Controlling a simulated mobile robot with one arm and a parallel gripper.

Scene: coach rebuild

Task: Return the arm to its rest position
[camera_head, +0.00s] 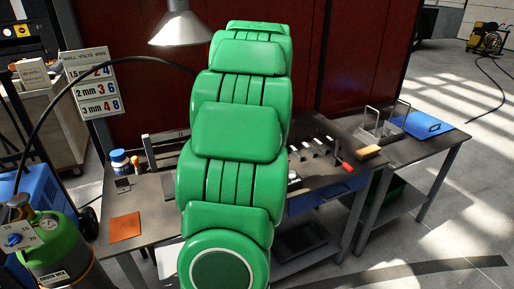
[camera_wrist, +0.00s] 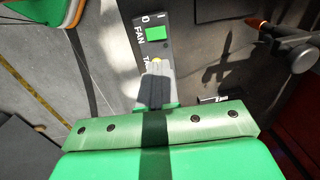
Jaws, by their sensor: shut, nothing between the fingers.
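My green arm stands upright through the middle of the head view and hides much of the bench behind it. My gripper (camera_wrist: 157,72) shows in the wrist view, with its grey fingers shut and nothing seen between them. Its tips overlap the lower end of a dark switch panel (camera_wrist: 140,20) marked "0" and "FAN". The panel has a lit green switch (camera_wrist: 156,34), and a small yellow spot shows right by the fingertips. Whether the tips touch the panel, I cannot tell. The gripper is hidden in the head view.
The workbench (camera_head: 150,215) carries a blue-lidded jar (camera_head: 120,162), an orange square (camera_head: 125,227) and tools. A lamp (camera_head: 182,25) hangs above. A gas cylinder (camera_head: 58,255) is front left. Open floor lies far right.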

